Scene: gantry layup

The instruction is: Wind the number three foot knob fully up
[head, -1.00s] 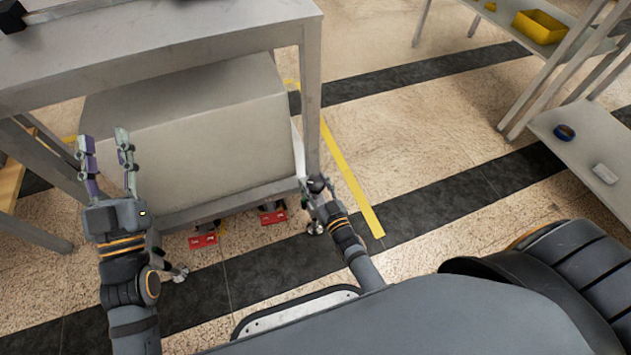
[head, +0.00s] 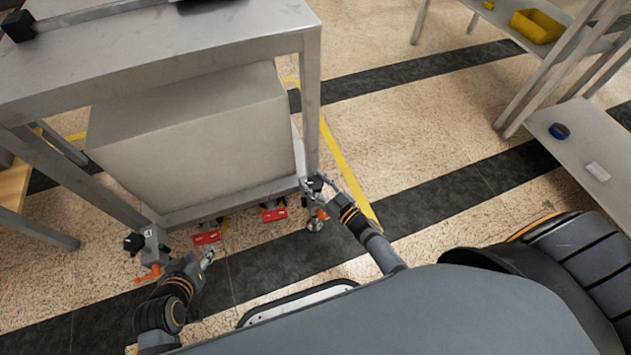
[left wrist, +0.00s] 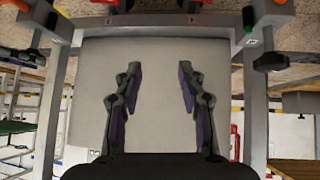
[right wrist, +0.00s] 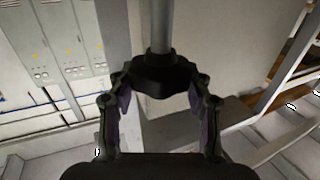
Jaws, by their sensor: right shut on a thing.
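The black foot knob (right wrist: 160,75) on a metal stem sits between my right fingers in the right wrist view. My right gripper (head: 316,186) is shut on it at the right front leg of the steel frame. No number can be read there. Another black foot knob (head: 134,243) stands at the left front leg, beside an orange lever (head: 148,274) and a small label. My left gripper (head: 207,260) is low, to the right of that leg; in the left wrist view its fingers (left wrist: 157,85) are apart and empty.
A large grey block (head: 195,130) sits within the frame under the steel top (head: 200,45). Red parts (head: 206,238) show below it. The floor between is clear.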

